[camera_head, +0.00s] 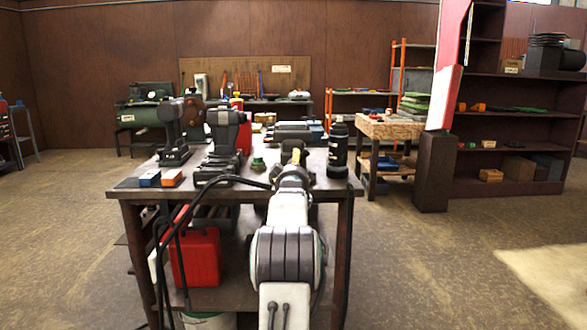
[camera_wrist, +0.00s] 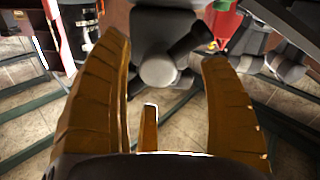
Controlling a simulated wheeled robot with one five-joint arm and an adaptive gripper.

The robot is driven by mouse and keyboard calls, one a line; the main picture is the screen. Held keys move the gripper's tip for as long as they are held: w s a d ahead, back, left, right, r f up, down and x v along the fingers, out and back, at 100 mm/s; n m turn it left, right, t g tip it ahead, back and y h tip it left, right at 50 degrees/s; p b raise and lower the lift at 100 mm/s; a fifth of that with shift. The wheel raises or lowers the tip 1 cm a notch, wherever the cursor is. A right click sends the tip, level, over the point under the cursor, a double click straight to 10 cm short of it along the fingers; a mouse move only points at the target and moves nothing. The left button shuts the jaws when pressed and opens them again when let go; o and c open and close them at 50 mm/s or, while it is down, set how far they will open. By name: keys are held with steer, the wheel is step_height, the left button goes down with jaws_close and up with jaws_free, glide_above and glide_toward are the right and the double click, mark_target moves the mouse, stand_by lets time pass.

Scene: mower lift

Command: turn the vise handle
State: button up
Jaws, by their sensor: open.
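The vise shows in the wrist view as a dark grey body (camera_wrist: 160,28) with a pale round screw end. A dark slanted bar that looks like its handle (camera_wrist: 190,46) crosses at this end. My gripper (camera_wrist: 162,52) is open, with one orange finger on each side of the screw end and nothing clamped. I cannot tell whether a finger touches the handle. In the head view my gripper (camera_head: 297,155) is over the near right part of the workbench (camera_head: 240,190), and my arm hides most of the vise.
A black bottle (camera_head: 338,150) stands right of my gripper on the bench. Two dark drill-like tools (camera_head: 222,140) stand to the left, with small blue and orange boxes (camera_head: 172,178) near the front edge. A red can (camera_head: 195,257) sits on the lower shelf. The floor at right is clear.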

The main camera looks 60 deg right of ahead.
steer(key=shift+p+x, duration=0.35)
steer(key=shift+x, duration=1.1)
